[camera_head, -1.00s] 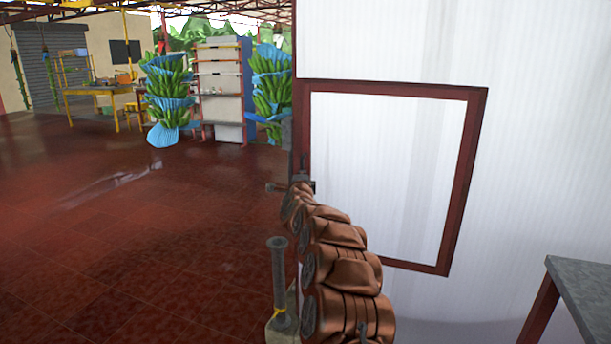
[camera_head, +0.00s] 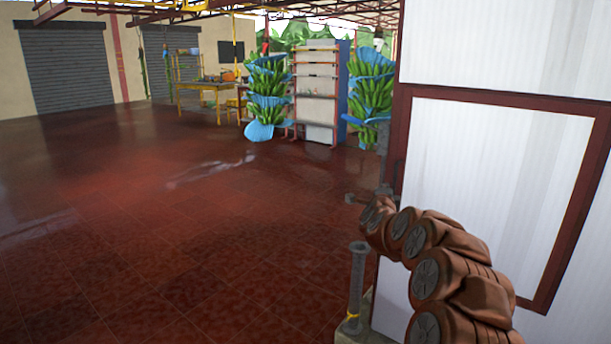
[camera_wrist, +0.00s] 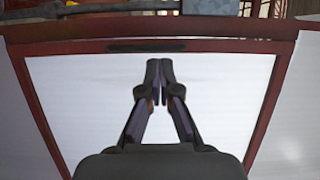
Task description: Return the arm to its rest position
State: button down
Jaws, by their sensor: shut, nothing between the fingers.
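My gripper (camera_wrist: 160,82) is shut and empty in the wrist view, with its two dark fingertips together. Behind the fingers is a white panel (camera_wrist: 85,100) in a dark red frame. The distance between fingertips and panel cannot be told. In the head view my arm, in brown covers, reaches from the bottom right toward the wall's near corner. My gripper cannot be clearly made out there.
A white wall (camera_head: 490,45) with a red-framed panel (camera_head: 490,170) stands right, close to my arm. The red tiled floor (camera_head: 170,240) is open at left. Banana bunches (camera_head: 268,90) (camera_head: 371,95), a shelf (camera_head: 317,90) and a yellow table (camera_head: 205,88) stand farther back.

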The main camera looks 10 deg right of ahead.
jog(key=s+a+n+g+y, duration=0.1)
jog(key=s+a+n+y, duration=0.25)
jog(key=a, duration=0.45)
jog(key=s+a+n+g+y, duration=0.1)
jog(key=s+a+n+y, duration=0.3)
jog(key=a, duration=0.4)
jog(key=s+a+f+n+g+y, duration=0.25)
jog(key=s+a+n, duration=0.2)
jog(key=s, duration=0.45)
jog(key=s+a+f+n+g+y, duration=0.1)
jog(key=s+a+f+n+g, duration=0.3)
jog(key=s, duration=0.5)
jog(key=s+d+f+n+g+h, duration=0.15)
jog(key=s+g, duration=0.25)
jog(key=s, duration=1)
jog(key=s+d+f+n+g+h, duration=0.1)
jog(key=s+d+f+n+g, duration=0.2)
jog(key=s, duration=1.2)
jog(key=s+d+f+n+g+h, duration=0.1)
jog(key=s+d+f+n+g, duration=0.2)
jog(key=s, duration=1.1)
jog(key=s+p+v, duration=0.2)
jog(key=p+v, duration=1.3)
jog(key=v, duration=0.2)
jog(key=shift+a+r+m, duration=0.45)
jog(key=shift+a+r, duration=0.05)
jog(key=shift+s+t, duration=0.1)
jog(key=shift+t, duration=0.15)
